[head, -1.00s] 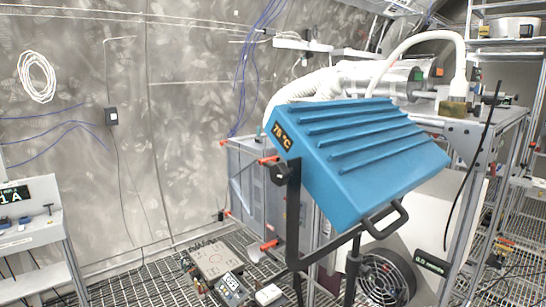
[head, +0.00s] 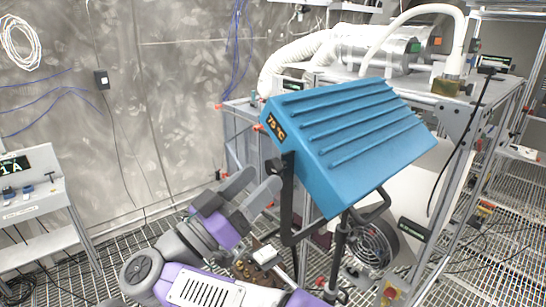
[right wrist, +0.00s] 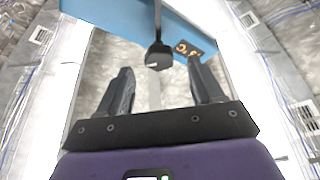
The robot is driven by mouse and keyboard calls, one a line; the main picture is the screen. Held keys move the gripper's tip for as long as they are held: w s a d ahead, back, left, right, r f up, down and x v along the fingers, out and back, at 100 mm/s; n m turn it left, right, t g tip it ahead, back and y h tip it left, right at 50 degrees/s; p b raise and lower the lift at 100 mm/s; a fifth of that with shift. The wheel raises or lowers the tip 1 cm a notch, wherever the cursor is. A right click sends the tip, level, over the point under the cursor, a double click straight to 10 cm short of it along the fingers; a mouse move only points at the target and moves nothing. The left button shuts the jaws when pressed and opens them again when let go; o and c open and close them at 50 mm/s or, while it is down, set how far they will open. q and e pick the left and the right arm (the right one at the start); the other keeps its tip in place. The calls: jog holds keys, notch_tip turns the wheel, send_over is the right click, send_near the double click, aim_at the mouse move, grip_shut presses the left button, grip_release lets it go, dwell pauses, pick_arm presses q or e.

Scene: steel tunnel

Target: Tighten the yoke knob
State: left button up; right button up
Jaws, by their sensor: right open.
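The yoke knob (head: 276,166) is a small black knob on the left side of the blue lamp-like housing (head: 352,140), at the top of the black yoke arm (head: 288,205). My right gripper (head: 264,178) is open and empty just left of and below the knob, its grey fingers pointing toward it. In the right wrist view the knob (right wrist: 158,56) shows beyond and between the two open fingertips (right wrist: 160,72), apart from both. The blue housing (right wrist: 110,12) fills the top there. My left gripper is not in view.
A steel bench (head: 455,122) with ducting and a metal cylinder (head: 378,50) stands behind the housing. A black fan (head: 372,246) sits below it. A small white stand (head: 32,198) is at the far left. The grating floor carries small equipment under my arm.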

aim_at(270, 169)
jog(key=x, duration=0.5)
jog(key=shift+p, duration=0.4)
jog(key=shift+c, duration=0.2)
jog(key=c, duration=0.9)
jog(key=m+g+h+b, duration=0.1)
jog(key=m, duration=0.1)
jog(key=shift+s+a+f+m, duration=0.1)
jog(key=shift+f+m, duration=0.05)
jog(key=shift+m, duration=0.25)
jog(key=shift+m+g, duration=0.4)
jog(key=shift+m, duration=0.4)
jog(key=o, duration=0.9)
jog(key=shift+o, duration=0.2)
